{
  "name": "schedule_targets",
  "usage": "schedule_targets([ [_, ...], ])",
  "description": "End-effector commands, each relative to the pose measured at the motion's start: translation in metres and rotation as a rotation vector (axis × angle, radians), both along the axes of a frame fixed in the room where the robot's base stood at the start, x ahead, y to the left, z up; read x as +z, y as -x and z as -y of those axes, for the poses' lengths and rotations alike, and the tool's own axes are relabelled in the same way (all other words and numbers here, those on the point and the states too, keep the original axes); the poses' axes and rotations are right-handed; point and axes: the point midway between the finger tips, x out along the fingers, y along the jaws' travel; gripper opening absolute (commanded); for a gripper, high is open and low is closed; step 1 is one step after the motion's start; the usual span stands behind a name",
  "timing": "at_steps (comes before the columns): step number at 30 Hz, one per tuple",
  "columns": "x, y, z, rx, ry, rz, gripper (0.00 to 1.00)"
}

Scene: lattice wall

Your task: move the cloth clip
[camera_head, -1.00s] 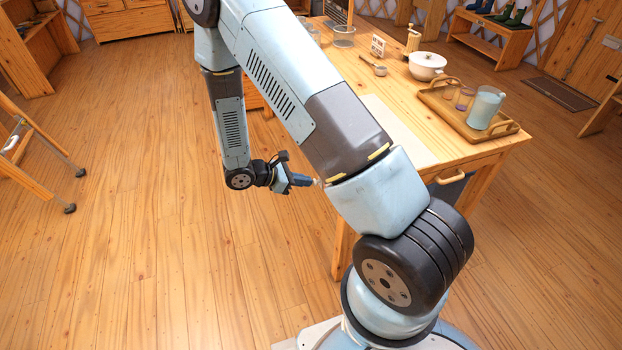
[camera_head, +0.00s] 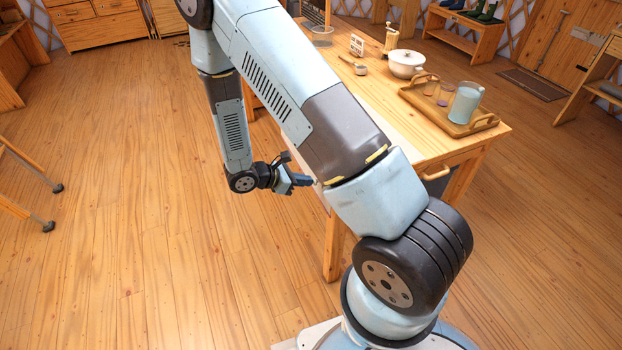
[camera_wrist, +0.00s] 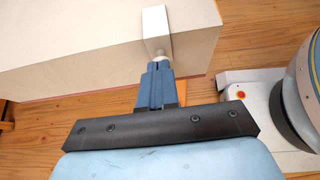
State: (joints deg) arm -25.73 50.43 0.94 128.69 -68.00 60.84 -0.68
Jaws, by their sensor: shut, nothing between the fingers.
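A pale, flat cloth clip (camera_wrist: 156,22) sits over the edge of the cream cloth (camera_wrist: 80,50) in the wrist view, with its narrow lower end towards my fingers. My gripper (camera_wrist: 160,62) is shut and empty, its blue fingers close together just below the clip. I cannot tell whether the fingertips touch it. In the head view my gripper (camera_head: 308,181) is beside the near left side of the wooden table (camera_head: 440,146). The clip is not visible there, and my arm hides much of the cloth.
A tray (camera_head: 482,126) with a pitcher (camera_head: 465,103) and glasses stands on the table's right end. A white pot (camera_head: 405,65) and a small scoop (camera_head: 359,69) are behind it. The floor (camera_head: 130,260) to the left is open, with ladder legs (camera_head: 25,210) at the far left.

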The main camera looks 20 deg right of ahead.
Motion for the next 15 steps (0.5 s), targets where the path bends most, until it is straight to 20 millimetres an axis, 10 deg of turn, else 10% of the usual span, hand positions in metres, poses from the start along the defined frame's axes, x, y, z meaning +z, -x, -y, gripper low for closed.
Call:
schedule_targets([
  [15, 0.014, 0.002, -0.064, -0.004, -0.002, 0.002, 0.0],
])
